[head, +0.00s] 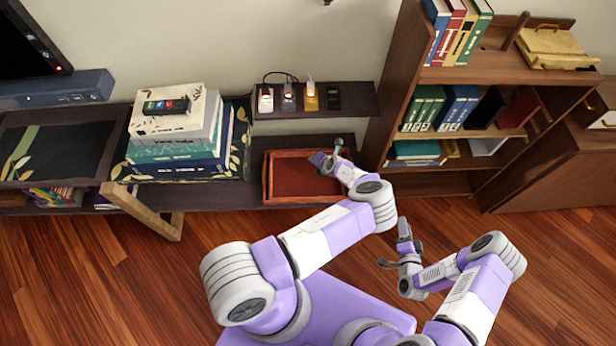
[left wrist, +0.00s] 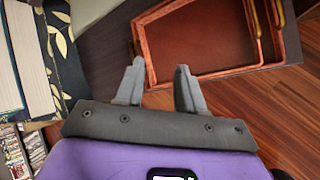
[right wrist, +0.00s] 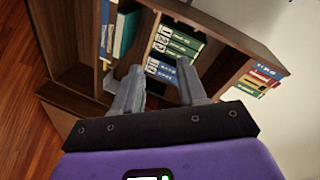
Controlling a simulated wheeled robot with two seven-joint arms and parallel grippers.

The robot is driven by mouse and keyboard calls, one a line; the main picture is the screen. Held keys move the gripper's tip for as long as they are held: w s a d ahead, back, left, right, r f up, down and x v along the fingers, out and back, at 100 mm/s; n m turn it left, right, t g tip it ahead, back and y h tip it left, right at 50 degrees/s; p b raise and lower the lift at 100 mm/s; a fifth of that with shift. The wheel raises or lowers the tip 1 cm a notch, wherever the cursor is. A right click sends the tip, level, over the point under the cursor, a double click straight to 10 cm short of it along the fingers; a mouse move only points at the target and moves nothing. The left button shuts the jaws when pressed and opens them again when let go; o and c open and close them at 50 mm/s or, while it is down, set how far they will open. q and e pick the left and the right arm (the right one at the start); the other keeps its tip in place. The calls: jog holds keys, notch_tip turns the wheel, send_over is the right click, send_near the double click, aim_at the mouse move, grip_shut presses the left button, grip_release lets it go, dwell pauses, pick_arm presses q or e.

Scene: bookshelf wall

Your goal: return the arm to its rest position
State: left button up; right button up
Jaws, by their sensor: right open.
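My left gripper (head: 329,157) is over the right side of the red-brown wooden tray (head: 275,176) in the head view. Its two fingers stand apart with nothing between them in the left wrist view (left wrist: 158,76). That view shows the tray (left wrist: 147,52) beyond the fingertips. My right gripper (head: 396,243) is above the wooden floor in front of the bookshelf in the head view. Its fingers are apart and empty in the right wrist view (right wrist: 160,78), facing the bookshelf (right wrist: 232,32).
A bookshelf (head: 437,75) with several books stands at the right. A stack of books (head: 175,135) is on the low dark bench (head: 262,218). A small wall shelf (head: 357,100) with several small devices hangs above the tray. The floor (head: 110,275) at front left is clear.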

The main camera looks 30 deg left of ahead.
dwell(0.4)
pick_arm(q)
jog(key=s+a+f+m+g+h+b, duration=0.1)
jog(key=s+a+f+m+g, duration=0.2)
jog(key=s, duration=0.5)
jog(key=s+f+m+g+h+b, duration=0.1)
jog(key=s+f+m, duration=0.2)
jog(key=s+m, duration=0.4)
jog(key=s+d+m+g+h+b, duration=0.1)
jog(key=s+d+m+h, duration=0.3)
jog(key=s+d+m, duration=0.5)
jog(key=s+d+r+m+t+h+b, duration=0.1)
jog(key=s+d+r+m+h, duration=0.3)
jog(key=d+r+m, duration=0.5)
jog(key=d+m+h+b, duration=0.1)
jog(key=m, duration=0.3)
jog(key=shift+s+r+m, duration=0.2)
jog(key=shift+s+m, duration=0.05)
jog(key=shift+m, duration=0.05)
pick_arm(e)
jog(key=s+a+r+n+g+h, duration=0.1)
jog(key=s+n+g, duration=0.1)
jog(key=s+g, duration=0.5)
jog(key=s+a+r+n+g, duration=0.1)
jog(key=s+n+g, duration=0.1)
jog(key=s+g, duration=0.5)
jog(key=s, duration=0.4)
jog(key=shift+s+a+h, duration=0.15)
jog(key=shift+a+h, duration=0.25)
